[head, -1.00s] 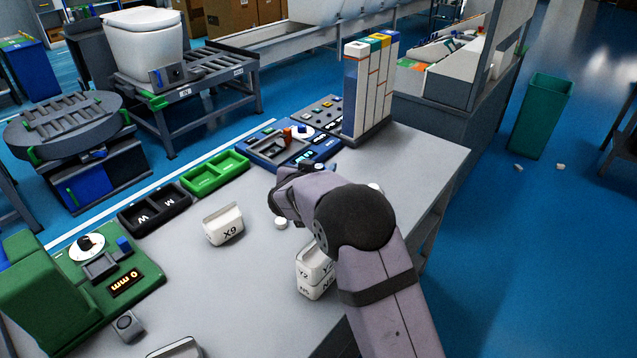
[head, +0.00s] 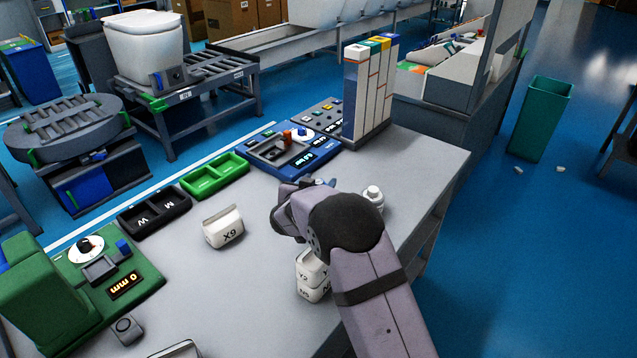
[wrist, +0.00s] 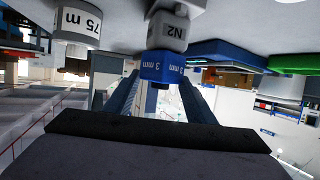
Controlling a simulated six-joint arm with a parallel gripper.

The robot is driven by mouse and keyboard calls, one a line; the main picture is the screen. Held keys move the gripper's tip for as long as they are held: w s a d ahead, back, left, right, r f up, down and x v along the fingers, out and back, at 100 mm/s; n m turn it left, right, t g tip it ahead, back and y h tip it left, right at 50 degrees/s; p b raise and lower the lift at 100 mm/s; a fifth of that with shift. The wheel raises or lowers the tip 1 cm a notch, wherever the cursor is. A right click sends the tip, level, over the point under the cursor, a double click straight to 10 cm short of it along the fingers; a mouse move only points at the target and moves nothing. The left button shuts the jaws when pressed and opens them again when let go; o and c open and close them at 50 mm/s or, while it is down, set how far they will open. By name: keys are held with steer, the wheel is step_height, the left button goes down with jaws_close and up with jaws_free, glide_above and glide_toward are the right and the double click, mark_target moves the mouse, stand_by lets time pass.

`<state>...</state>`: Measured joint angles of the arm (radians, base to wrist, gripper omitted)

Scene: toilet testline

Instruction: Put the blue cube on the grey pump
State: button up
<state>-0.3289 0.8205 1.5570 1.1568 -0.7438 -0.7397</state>
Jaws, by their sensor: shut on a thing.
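The blue cube (wrist: 163,67), marked "3 mm", is held between the two fingers of my gripper (wrist: 162,80) in the wrist view, which is upside down. A grey block marked "N2" (wrist: 173,30), which looks like the grey pump, stands on the table and meets the cube's edge in that view. I cannot tell whether the cube rests on it or hangs just above. In the head view my gripper (head: 300,192) is over the table's right part, and my wrist hides most of the cube and the grey block.
A white round piece (head: 373,196) stands close right of my wrist. White blocks Y2 (head: 311,266) and X9 (head: 223,228) stand nearby. A blue panel (head: 288,152), green tray (head: 215,176), black tray (head: 155,211) and tall coloured-top rack (head: 368,95) line the back.

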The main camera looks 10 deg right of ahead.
steer(key=shift+f, duration=0.1)
steer(key=o, duration=1.1)
steer(key=shift+s+r, duration=0.1)
steer(key=shift+r, duration=0.1)
steer(key=shift+b+v, duration=0.4)
steer(key=shift+v, duration=3.3)
